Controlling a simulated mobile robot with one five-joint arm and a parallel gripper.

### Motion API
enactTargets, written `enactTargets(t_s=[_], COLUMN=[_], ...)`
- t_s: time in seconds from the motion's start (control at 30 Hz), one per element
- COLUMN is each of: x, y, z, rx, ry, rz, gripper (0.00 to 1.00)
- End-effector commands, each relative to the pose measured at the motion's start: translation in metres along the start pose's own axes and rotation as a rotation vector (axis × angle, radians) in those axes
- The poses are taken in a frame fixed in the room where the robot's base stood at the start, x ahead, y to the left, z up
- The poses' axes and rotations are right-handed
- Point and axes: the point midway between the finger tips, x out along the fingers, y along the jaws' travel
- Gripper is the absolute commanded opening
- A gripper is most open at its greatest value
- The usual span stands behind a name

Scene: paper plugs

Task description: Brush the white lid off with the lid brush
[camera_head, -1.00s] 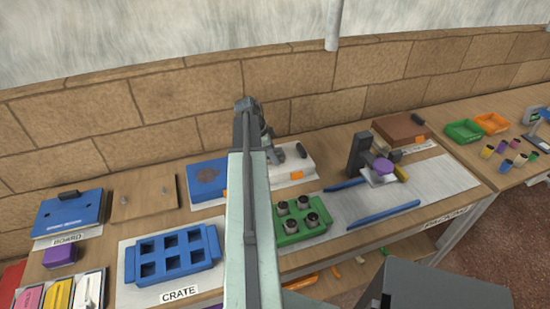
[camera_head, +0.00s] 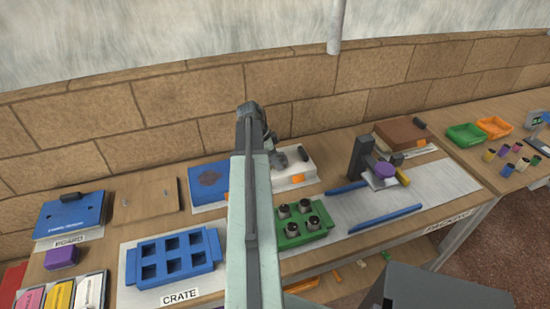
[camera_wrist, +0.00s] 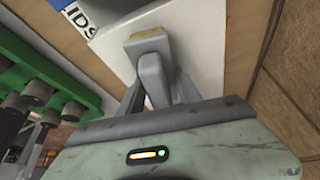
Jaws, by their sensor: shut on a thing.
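In the head view my arm covers the bench left of the white lid. No dirt on the white lid can be made out.
A green rack (camera_head: 289,241) with several dark cylinders stands in front of the white lid. A blue crate (camera_head: 214,245) is to the left. A dark stand (camera_head: 360,158) with a purple disc is to the right. A brick wall (camera_head: 205,100) rises behind the bench.

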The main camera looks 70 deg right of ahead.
Motion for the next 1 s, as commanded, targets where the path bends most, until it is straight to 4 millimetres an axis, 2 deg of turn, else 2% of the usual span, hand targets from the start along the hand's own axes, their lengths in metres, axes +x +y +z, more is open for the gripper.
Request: enactTargets(t_s=[0.17, 0.4, 0.67, 0.9, 1.0], x=[0.001, 0.004, 0.004, 0.004, 0.004], y=[0.007, 0.029, 0.034, 0.057, 0.060], z=[-0.001, -0.003, -0.004, -0.007, -0.008], rx=[0.000, 0.001, 0.000, 0.001, 0.000], ry=[0.000, 0.000, -0.001, -0.001, 0.000], rz=[0.000, 0.000, 0.001, 0.001, 0.000], gripper=[0.08, 0.08, 0.08, 0.08, 0.08])
